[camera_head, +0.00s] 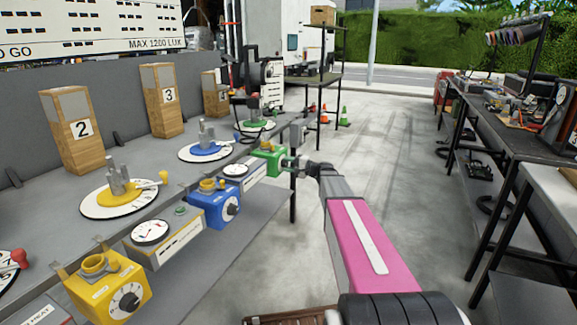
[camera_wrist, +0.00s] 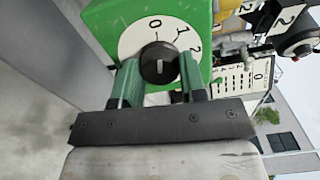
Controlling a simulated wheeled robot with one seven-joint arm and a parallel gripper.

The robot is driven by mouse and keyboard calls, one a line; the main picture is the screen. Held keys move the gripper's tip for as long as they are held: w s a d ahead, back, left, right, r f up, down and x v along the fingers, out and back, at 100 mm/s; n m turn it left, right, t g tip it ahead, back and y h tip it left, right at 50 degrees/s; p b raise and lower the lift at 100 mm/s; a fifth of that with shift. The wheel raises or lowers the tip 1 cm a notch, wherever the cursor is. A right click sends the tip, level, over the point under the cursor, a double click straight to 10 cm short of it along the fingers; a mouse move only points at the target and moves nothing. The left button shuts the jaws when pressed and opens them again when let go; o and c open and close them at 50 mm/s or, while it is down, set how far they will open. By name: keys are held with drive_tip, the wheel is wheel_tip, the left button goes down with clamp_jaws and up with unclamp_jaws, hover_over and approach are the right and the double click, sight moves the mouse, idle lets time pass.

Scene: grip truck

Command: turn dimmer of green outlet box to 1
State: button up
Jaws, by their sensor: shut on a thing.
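The green outlet box (camera_head: 268,158) hangs at the far end of the row along the bench's front edge. In the wrist view its green face (camera_wrist: 108,18) fills the upper middle, with a white dial (camera_wrist: 133,40) marked 0, 1 and 2. The black dimmer knob (camera_wrist: 159,62) is at the dial's centre. A short pale mark on the knob runs about up and down in the picture, roughly in line with the 0. My gripper (camera_wrist: 159,80) has its green fingers on either side of the knob, shut on it. In the head view my gripper (camera_head: 290,165) meets the box's front.
A blue outlet box (camera_head: 215,208) and a yellow one (camera_head: 105,292) hang nearer along the same edge, with gauge boxes (camera_head: 165,240) between. Dials with levers and wooden numbered blocks (camera_head: 72,130) stand on the bench (camera_head: 60,190). The concrete floor (camera_head: 390,130) to the right is clear up to another table.

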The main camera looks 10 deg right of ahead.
drive_tip(key=m, duration=0.6)
drive_tip(key=shift+m, duration=0.3)
idle(0.4)
drive_tip(key=o, duration=0.9)
drive_tip(key=v, duration=1)
drive_tip(key=shift+s+d, duration=0.25)
drive_tip(key=shift+d, duration=0.1)
